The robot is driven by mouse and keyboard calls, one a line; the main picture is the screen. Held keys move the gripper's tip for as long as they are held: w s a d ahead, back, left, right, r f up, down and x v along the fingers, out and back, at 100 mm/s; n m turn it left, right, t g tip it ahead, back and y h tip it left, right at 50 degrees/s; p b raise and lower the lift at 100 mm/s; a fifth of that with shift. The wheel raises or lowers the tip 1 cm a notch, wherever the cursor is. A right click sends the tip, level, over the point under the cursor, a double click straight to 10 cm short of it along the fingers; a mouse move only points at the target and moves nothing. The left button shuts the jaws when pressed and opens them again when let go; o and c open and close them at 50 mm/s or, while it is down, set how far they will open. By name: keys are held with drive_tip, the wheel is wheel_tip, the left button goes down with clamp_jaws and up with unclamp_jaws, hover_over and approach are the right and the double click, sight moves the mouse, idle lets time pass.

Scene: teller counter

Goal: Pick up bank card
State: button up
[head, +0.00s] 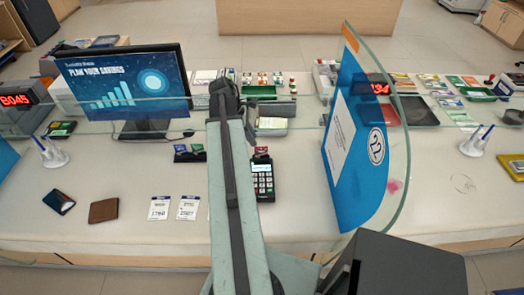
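I cannot say for certain which thing is the bank card. A small dark stand (190,154) holding card-like pieces with blue and green on them is left of my arm on the near counter. A card terminal (263,181) is just right of my arm, with a small red piece (261,151) at its top. My arm reaches away from me over the counter, and its dark end, my gripper (224,94), is near the divider glass. Its fingers are too small and dark to show whether they are open or shut. My arm hides part of the counter beneath it.
A monitor (125,85) stands behind the glass. A blue panel with curved glass (362,140) rises at right. A brown wallet (104,210), a dark phone-like item (59,201), two paper slips (173,207) and pen holders (52,153) lie around.

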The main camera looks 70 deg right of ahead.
sight(261, 148)
drive_tip(key=b+x, duration=0.7)
drive_tip(key=x, duration=0.1)
drive_tip(key=shift+s+d, duration=0.15)
drive_tip(key=shift+d, duration=0.05)
drive_tip(key=shift+r, duration=0.2)
clamp_jaws()
